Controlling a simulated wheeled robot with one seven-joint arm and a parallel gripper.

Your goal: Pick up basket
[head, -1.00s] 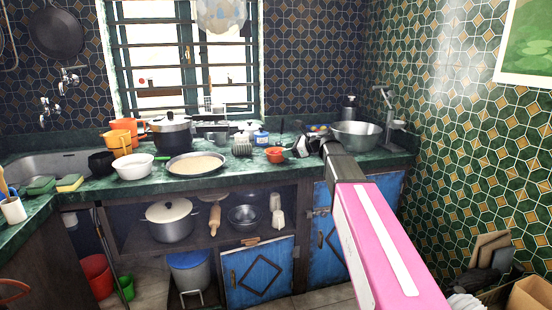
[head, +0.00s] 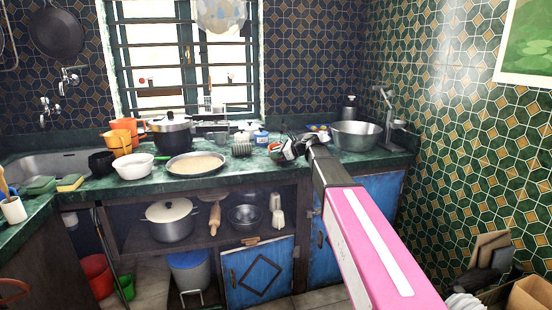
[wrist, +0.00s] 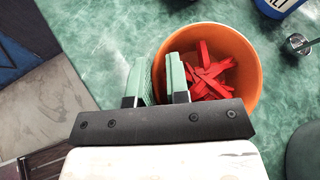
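The basket (wrist: 244,62) is a small round orange container holding red strips in the wrist view. It stands on the green counter, and in the head view the basket (head: 275,148) is partly covered by my gripper (head: 291,147). In the wrist view my gripper (wrist: 155,80) has its two green-padded fingers apart. The left finger is outside the basket's left rim and the right finger is over its inside, with the rim between them. A gap shows between the fingers, and the fingertips' depth is hard to tell.
A metal bowl (head: 356,134) stands to the right on the counter (head: 230,182). A wide pan (head: 196,164) and a white bowl (head: 133,167) stand to the left. A blue jar (wrist: 278,5) is close behind the basket. The counter's front edge is near.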

